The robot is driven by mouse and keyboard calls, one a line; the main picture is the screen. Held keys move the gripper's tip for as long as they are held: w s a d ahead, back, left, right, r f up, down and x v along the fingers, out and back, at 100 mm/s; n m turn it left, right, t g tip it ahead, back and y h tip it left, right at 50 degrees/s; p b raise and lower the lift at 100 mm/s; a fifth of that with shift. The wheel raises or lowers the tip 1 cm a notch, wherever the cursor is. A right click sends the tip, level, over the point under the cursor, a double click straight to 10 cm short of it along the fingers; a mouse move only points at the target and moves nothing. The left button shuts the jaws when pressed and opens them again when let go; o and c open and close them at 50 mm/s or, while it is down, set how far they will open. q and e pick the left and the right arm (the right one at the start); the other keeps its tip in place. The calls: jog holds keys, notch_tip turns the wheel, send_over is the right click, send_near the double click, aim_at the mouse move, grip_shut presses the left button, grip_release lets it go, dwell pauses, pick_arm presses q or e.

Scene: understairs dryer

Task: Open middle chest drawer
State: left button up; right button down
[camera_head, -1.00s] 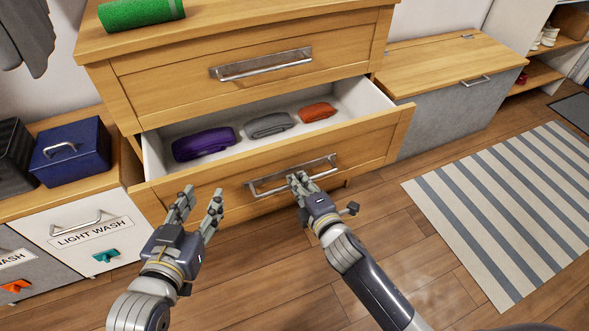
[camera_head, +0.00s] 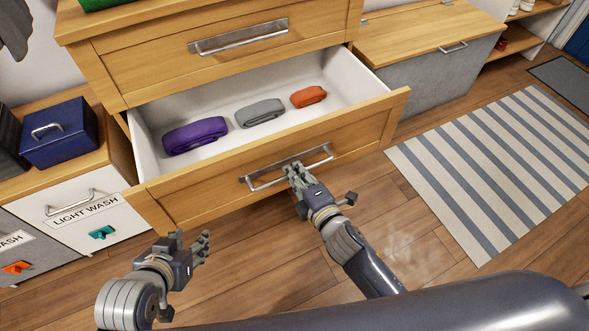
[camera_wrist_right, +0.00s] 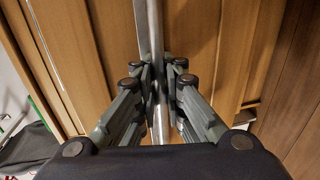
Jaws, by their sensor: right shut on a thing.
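The middle chest drawer (camera_head: 350,143) is pulled well out of the wooden chest. Inside its white box lie a rolled purple cloth (camera_head: 195,135), a grey one (camera_head: 259,113) and an orange one (camera_head: 308,97). My right gripper (camera_head: 296,170) is shut on the drawer's metal bar handle (camera_head: 262,182), near the middle of the bar. In the right wrist view the handle (camera_wrist_right: 155,60) runs between its fingers (camera_wrist_right: 160,77). My left gripper (camera_head: 190,243) is open and empty, low in front of the drawer's left end, apart from it.
The upper drawer (camera_head: 150,60) is shut. A blue box (camera_head: 60,138) stands on the left cabinet above the light wash bin (camera_head: 75,222). A bench chest (camera_head: 425,75) is at the right. A striped rug (camera_head: 490,170) lies on the wooden floor at the right.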

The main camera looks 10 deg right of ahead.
jog(key=shift+r, duration=0.1)
jog(key=c, duration=1.7)
grip_release()
jog(key=v, duration=1.2)
jog(key=shift+d, duration=0.1)
